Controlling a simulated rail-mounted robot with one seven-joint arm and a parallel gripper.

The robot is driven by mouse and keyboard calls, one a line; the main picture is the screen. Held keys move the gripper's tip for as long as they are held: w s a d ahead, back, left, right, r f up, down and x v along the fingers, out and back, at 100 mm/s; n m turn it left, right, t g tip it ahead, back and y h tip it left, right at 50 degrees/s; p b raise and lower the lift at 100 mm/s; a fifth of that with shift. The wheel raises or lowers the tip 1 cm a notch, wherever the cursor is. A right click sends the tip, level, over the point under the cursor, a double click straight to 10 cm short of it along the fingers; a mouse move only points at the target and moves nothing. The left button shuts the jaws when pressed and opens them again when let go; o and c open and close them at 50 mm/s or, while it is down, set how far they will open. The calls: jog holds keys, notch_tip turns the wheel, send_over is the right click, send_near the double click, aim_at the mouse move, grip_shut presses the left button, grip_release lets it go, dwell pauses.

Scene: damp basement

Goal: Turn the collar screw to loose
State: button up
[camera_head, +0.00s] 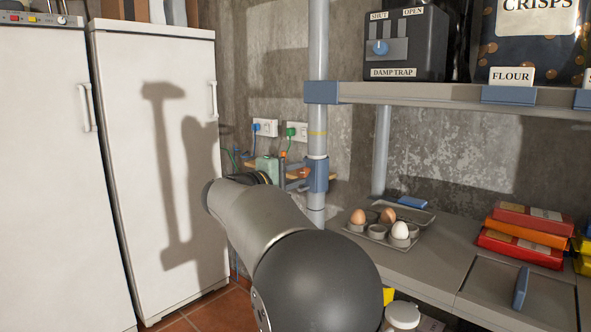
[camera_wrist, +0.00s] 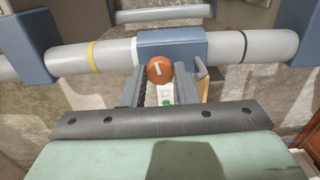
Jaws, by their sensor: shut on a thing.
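The collar (camera_wrist: 172,45) is a blue block around a grey pole (camera_wrist: 252,46). The collar screw (camera_wrist: 159,69) is a round orange-brown knob on its near side, with a pale mark line standing nearly upright. My gripper (camera_wrist: 160,84) reaches up to the screw in the wrist view, its fingers on either side and shut on it; the exact contact is partly hidden. In the head view the blue collar (camera_head: 318,175) sits on the upright pole, and my gripper (camera_head: 294,177) is at its left side. No loose or tight label is readable.
A grey shelf (camera_head: 440,93) carries a damp trap box (camera_head: 405,45). Below, a worktop holds an egg tray (camera_head: 376,236) and colored packets (camera_head: 525,232). White cabinets (camera_head: 160,150) stand left. Wall sockets (camera_head: 297,130) with plugs are behind my gripper.

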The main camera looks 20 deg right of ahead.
jog(key=n+p, duration=0.1)
jog(key=n, duration=0.1)
jog(key=n+p, duration=0.2)
jog(key=shift+r+n, duration=0.2)
jog(key=shift+n, duration=0.2)
jog(key=n+p, duration=0.3)
jog(key=shift+n+p, duration=0.3)
jog(key=n+p, duration=0.7)
jog(key=shift+f+p, duration=0.15)
jog(key=shift+p, duration=0.15)
jog(key=shift+f+n, duration=0.1)
jog(key=shift+n, duration=0.2)
jog(key=o, duration=1)
jog(key=b+v, duration=0.1)
jog(key=v, duration=1.6)
jog(key=shift+a, duration=0.2)
